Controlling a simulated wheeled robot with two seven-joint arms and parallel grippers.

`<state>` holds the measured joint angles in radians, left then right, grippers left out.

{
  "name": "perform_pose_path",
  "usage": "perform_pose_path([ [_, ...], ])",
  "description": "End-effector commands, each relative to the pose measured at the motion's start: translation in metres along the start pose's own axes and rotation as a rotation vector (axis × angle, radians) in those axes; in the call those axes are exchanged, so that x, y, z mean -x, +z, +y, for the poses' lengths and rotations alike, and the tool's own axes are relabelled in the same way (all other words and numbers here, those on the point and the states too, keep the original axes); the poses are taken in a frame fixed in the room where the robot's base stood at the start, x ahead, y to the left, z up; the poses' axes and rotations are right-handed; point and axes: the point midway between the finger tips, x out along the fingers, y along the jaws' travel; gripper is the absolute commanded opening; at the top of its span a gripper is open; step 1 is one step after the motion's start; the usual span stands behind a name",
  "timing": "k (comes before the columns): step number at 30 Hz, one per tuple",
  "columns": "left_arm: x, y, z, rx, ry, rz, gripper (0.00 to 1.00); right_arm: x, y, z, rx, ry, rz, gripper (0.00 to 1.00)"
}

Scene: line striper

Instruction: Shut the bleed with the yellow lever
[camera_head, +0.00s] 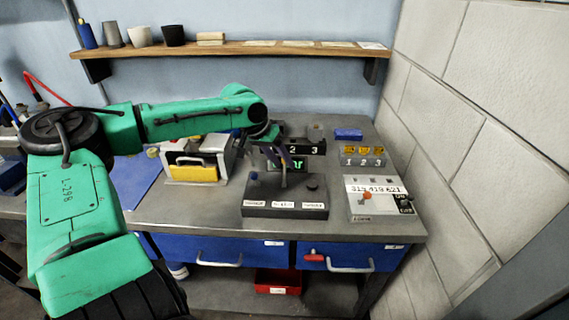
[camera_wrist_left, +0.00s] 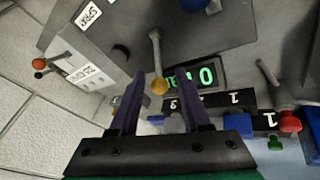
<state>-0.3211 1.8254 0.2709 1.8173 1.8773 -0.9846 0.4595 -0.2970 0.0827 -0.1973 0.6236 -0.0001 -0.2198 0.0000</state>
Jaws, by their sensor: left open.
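The yellow lever (camera_wrist_left: 158,84) shows in the left wrist view as a metal stem with a yellow ball knob, in front of a black display with green characters. My left gripper (camera_wrist_left: 159,76) is open, and its two dark fingers appear on either side of the knob. I cannot tell whether they touch it. In the head view my left gripper (camera_head: 284,170) is above the grey control box (camera_head: 285,210), and the yellow knob is not clear there. My right gripper is not in view.
A panel with an orange-knobbed lever (camera_head: 367,196) stands at the right, near the block wall. A white case with a yellow front (camera_head: 193,172) stands to the left. A shelf (camera_head: 230,49) with cups runs above. Blue drawers (camera_head: 215,250) are under the bench.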

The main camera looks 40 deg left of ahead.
Motion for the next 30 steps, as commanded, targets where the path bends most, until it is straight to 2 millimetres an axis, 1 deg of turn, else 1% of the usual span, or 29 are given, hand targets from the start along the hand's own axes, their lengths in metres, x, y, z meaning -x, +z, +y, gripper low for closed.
perform_pose_path([
  [1,-0.008,0.001,-0.001,-0.001,-0.004,-0.004,0.47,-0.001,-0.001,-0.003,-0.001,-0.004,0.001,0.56],
  [5,-0.018,0.001,0.0,0.0,-0.001,-0.002,0.47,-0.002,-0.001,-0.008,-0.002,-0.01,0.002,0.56],
  [13,-0.019,0.0,0.0,0.0,0.001,0.002,0.47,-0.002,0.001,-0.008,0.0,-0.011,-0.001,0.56],
  [14,-0.019,0.0,0.0,0.0,0.001,0.001,0.36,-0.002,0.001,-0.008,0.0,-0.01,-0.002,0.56],
  [15,-0.019,0.0,0.0,0.0,0.001,0.001,0.2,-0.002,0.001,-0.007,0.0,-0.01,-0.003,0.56],
  [16,-0.019,0.0,0.0,0.0,0.001,0.001,0.09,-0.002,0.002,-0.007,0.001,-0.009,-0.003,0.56],
  [17,-0.019,0.0,0.0,0.0,0.001,0.001,0.0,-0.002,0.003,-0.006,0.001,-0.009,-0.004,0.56],
  [30,-0.019,0.0,0.0,-0.001,0.0,0.0,0.0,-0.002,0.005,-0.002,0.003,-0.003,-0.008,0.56],
])
